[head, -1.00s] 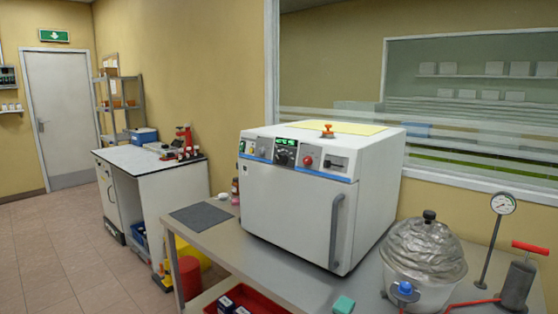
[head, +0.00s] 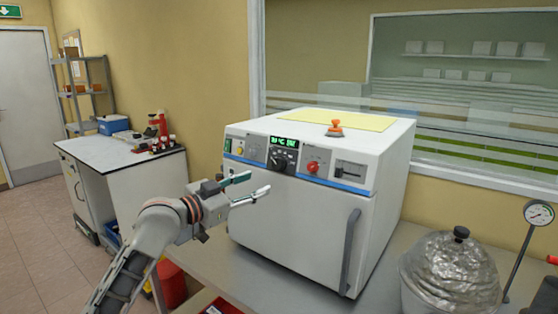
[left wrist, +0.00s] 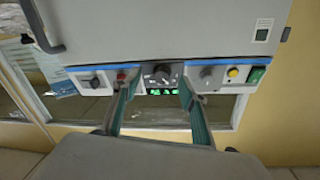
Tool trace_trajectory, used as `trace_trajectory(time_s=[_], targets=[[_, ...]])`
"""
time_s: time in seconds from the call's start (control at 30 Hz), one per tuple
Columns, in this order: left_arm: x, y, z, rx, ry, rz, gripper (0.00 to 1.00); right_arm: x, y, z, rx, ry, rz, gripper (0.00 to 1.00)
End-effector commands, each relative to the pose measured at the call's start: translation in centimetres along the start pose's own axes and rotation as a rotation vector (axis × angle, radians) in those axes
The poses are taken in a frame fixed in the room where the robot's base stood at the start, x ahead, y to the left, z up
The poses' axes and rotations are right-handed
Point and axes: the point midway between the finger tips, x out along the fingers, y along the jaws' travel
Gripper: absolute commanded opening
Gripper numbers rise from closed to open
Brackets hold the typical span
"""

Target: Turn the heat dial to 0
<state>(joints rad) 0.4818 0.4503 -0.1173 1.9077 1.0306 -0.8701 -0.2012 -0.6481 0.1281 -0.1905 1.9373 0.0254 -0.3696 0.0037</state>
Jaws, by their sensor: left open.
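The white oven (head: 290,235) stands on the grey table with a control panel along its upper front. The black heat dial (head: 277,160) sits on that panel below a lit green display (head: 285,142). My left gripper (head: 260,182) is open and empty in front of the panel, a little below and left of the dial. In the left wrist view, the panel appears upside down. There the dial (left wrist: 160,74) lies between the two spread fingertips of the gripper (left wrist: 159,84), apart from both. The dial's setting is too small to read. My right gripper is not in view.
A red knob (head: 312,167) and a grey knob (head: 250,153) flank the dial. An orange-topped item (head: 335,128) stands on the oven's yellow sheet (head: 350,119). A foil-covered vessel (head: 450,270) and a gauge (head: 538,212) stand at the right.

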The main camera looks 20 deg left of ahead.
Motion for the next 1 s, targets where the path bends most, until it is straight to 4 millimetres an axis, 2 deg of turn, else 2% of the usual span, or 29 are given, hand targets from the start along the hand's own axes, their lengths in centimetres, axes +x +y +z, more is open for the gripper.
trace_trajectory(time_s=[0.03, 0.1, 0.2, 0.7, 1.0], targets=[[0.0, -0.5, -1.4, 0.01, 0.013, 0.003, 0.43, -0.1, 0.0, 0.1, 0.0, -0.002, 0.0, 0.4], [0.0, -0.9, -2.4, 0.015, 0.024, 0.008, 0.43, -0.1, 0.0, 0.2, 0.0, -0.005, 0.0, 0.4], [0.4, -1.1, -3.0, 0.017, 0.029, 0.01, 0.43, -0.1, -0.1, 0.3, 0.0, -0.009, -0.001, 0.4], [7.0, -1.0, -3.1, 0.014, 0.029, 0.01, 0.43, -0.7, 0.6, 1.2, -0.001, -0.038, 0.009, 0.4], [7.8, -0.9, -3.0, 0.018, 0.028, 0.01, 0.43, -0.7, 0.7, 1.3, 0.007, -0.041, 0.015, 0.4]])
